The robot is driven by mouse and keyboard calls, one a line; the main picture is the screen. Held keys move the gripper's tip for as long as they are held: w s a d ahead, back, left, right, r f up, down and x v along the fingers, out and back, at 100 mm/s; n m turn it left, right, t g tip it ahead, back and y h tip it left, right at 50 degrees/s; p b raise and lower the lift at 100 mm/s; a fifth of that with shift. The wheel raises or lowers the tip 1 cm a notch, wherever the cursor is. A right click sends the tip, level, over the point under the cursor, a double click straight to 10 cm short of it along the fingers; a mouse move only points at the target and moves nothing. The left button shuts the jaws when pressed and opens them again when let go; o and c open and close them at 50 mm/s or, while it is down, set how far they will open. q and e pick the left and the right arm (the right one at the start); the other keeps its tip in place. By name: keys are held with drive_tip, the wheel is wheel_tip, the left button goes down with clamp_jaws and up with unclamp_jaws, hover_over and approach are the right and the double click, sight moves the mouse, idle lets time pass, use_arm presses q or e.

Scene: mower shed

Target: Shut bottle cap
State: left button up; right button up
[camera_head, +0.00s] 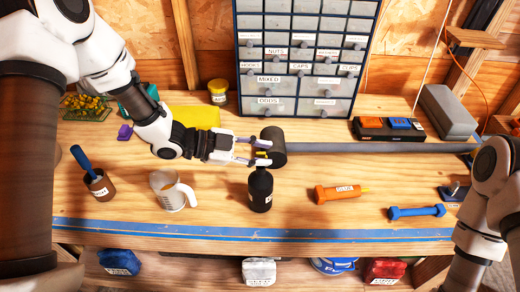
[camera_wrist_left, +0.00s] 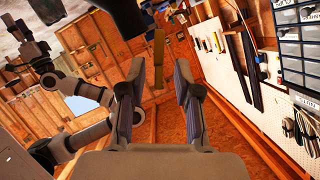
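A black bottle (camera_head: 260,190) with a small pale label stands upright on the workbench, near its middle. A small yellow part (camera_head: 262,153) shows just above the bottle's neck, between my left fingers; I cannot tell whether it is the cap or whether it is closed. My left gripper (camera_head: 267,152) reaches in from the left just above the bottle, its fingers pointing right. In the left wrist view its two fingers (camera_wrist_left: 158,95) stand apart with no clear contact on anything. My right arm is at the lower right; its gripper is out of view.
A dark cylinder (camera_head: 272,142) sits at the end of a grey pipe (camera_head: 380,147), close behind the fingertips. A measuring jug (camera_head: 172,192) and brown cup (camera_head: 100,187) stand left. An orange tool (camera_head: 340,193) and blue tool (camera_head: 416,211) lie right. The bench front is mostly clear.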

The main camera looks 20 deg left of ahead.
use_arm(q)
drive_tip(key=shift+s+d+r, duration=0.1)
clamp_jaws()
drive_tip(key=shift+s+f+b, duration=0.1)
drive_tip(key=shift+f+b, duration=0.2)
drive_tip(key=shift+b, duration=0.55)
drive_tip(key=s+f+m+t+b, duration=0.1)
drive_tip(key=m+b, duration=0.2)
drive_tip(key=b, duration=0.6)
drive_tip(key=s+f+m+t+h+b, duration=0.1)
drive_tip(key=m+t+b, duration=0.1)
drive_tip(key=b, duration=0.7)
drive_tip(key=d+f+m+t+b, duration=0.1)
drive_tip(key=m+b, duration=0.3)
drive_tip(key=b, duration=0.6)
drive_tip(key=shift+s+f, duration=0.4)
drive_tip(key=shift+f, duration=0.2)
drive_tip(key=shift+m+t+h+b, duration=0.3)
drive_tip(key=shift+m+h+b, duration=0.1)
drive_tip(key=shift+b, duration=0.25)
drive_tip(key=shift+r, duration=0.3)
unclamp_jaws()
